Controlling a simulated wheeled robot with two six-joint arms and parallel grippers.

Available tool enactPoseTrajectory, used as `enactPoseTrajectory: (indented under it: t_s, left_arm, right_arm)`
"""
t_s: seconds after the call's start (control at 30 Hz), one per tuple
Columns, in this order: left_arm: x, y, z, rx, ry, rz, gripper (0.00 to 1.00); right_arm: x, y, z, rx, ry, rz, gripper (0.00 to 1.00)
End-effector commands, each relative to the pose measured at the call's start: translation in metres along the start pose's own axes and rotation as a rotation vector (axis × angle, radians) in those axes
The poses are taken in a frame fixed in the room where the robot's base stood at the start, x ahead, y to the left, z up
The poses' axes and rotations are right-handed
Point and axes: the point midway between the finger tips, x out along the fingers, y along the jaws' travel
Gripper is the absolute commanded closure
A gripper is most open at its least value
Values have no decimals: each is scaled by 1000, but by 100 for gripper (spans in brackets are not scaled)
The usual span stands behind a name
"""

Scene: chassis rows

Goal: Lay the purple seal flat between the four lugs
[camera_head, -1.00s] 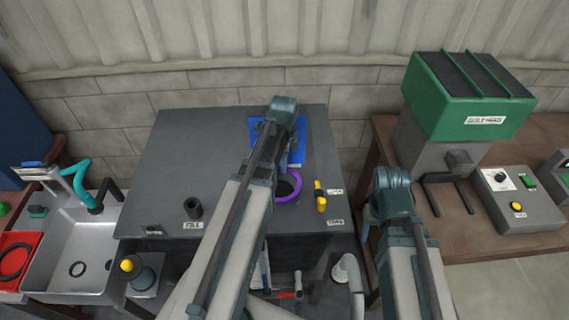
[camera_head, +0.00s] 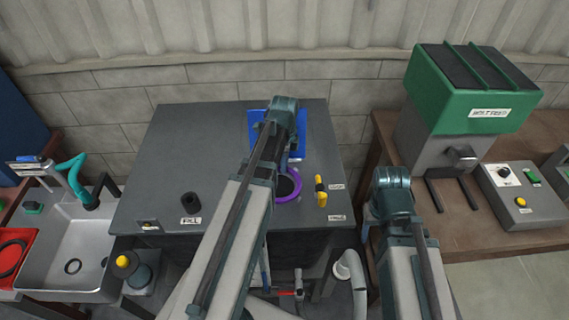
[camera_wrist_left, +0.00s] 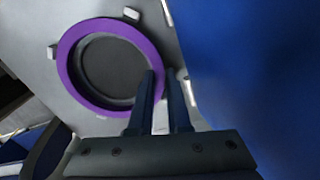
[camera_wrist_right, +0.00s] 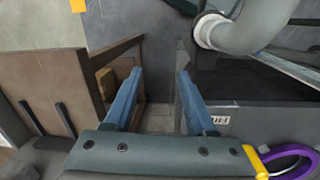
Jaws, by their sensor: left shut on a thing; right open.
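The purple seal (camera_head: 296,190) is a ring on the grey bench, around a dark round opening. In the left wrist view the seal (camera_wrist_left: 72,82) encircles that opening. White lugs (camera_wrist_left: 132,13) (camera_wrist_left: 52,51) show just outside its edge; others near the fingers are partly hidden. My left gripper (camera_wrist_left: 161,74) is shut on the seal's rim, on the side by the blue panel. I cannot tell whether the seal touches the surface all round. My right gripper (camera_wrist_right: 158,75) is open and empty, off the right side of the bench; its fingers are mostly hidden in the head view.
The blue panel (camera_head: 258,117) lies behind the seal. A yellow handle (camera_head: 321,198) stands close to its right. A black knob (camera_head: 191,203) is at the bench's left. A green-topped bolt feeder (camera_head: 470,90) stands on the brown table at right, a sink (camera_head: 60,255) at left.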

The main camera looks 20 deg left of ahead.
Motion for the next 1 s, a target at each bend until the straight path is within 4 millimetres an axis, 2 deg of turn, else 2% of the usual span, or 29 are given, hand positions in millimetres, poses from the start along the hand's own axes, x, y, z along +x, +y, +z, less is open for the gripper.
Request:
enactPoseTrajectory:
  t_s: [0.03, 0.07, 0.2, 0.27, 0.67, 0.87, 1.0]
  left_arm:
    - [3, 0, 0, 0, 0, 0, 100]
    - [3, 0, 0, 0, 0, 0, 83]
    - [1, 0, 0, 0, 0, 0, 57]
    - [1, 0, 0, 0, 0, 0, 49]
    - [-2, 0, 0, 0, 0, 0, 49]
    - [-16, 0, 0, 0, 0, 0, 49]
    - [-33, 0, 0, 0, 0, 0, 49]
  right_arm:
    - [3, 0, 0, 0, 0, 0, 44]
    - [3, 0, 0, 0, 0, 0, 44]
    - [1, 0, 0, 0, 0, 0, 44]
    - [1, 0, 0, 0, 0, 0, 44]
    - [-2, 0, 0, 1, 0, 0, 44]
    - [-16, 2, 1, 1, 0, 0, 44]
    - [-33, 3, 2, 0, 0, 0, 44]
